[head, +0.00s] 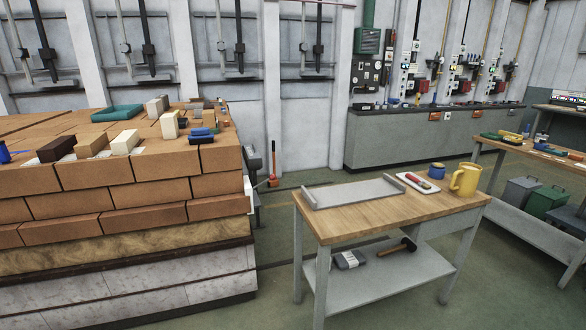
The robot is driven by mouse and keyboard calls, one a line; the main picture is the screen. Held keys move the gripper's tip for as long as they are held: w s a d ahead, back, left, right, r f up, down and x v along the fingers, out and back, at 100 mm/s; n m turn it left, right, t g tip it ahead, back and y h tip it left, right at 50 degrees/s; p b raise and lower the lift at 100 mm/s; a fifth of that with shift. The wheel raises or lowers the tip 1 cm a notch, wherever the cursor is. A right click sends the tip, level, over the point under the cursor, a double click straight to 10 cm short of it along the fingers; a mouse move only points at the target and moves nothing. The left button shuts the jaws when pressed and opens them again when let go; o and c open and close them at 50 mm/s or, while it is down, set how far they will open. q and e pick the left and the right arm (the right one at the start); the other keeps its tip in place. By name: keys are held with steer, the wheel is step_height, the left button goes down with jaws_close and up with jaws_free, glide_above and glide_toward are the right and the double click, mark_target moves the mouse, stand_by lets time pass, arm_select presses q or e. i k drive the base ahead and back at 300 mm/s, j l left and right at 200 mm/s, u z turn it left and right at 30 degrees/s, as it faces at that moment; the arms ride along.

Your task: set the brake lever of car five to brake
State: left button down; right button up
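A kiln car (120,291) stacked with orange-brown bricks fills the left side of the head view. No number can be read on it, so I cannot tell whether it is car five. Neither of my grippers is in view.
A wooden-topped workbench (345,222) with a grey tray (352,193) and yellow mug (465,180) stands right of centre. A long grey cabinet (420,138) lines the back wall. Another bench (530,156) is at right. Green floor (275,250) is free between car and workbench.

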mark_target(272, 177)
steer(key=i+j+z, duration=0.1)
steer(key=i+z, duration=0.2)
steer(key=i, duration=0.2)
steer(key=i+j+z, duration=0.3)
steer(key=i, duration=0.2)
steer(key=i+j+z, duration=0.3)
steer(key=i, duration=0.2)
